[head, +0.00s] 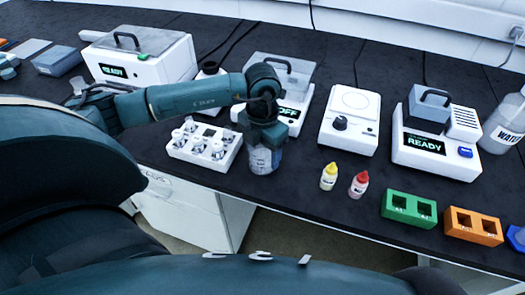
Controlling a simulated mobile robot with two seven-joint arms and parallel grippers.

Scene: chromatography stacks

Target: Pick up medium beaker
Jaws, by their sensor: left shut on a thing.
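My left gripper (264,144) points down over the black bench near its front edge. It is shut on a clear beaker (263,161) with markings, which hangs or stands upright below the fingers. The gripper covers the beaker's upper part. I cannot tell whether its base touches the bench. My right gripper is not in view.
A white rack (205,146) with several small vessels is just left of the beaker. Yellow (329,177) and red (359,184) bottles stand to its right, then green (409,209) and orange (473,226) blocks. White instruments (350,118) line the back.

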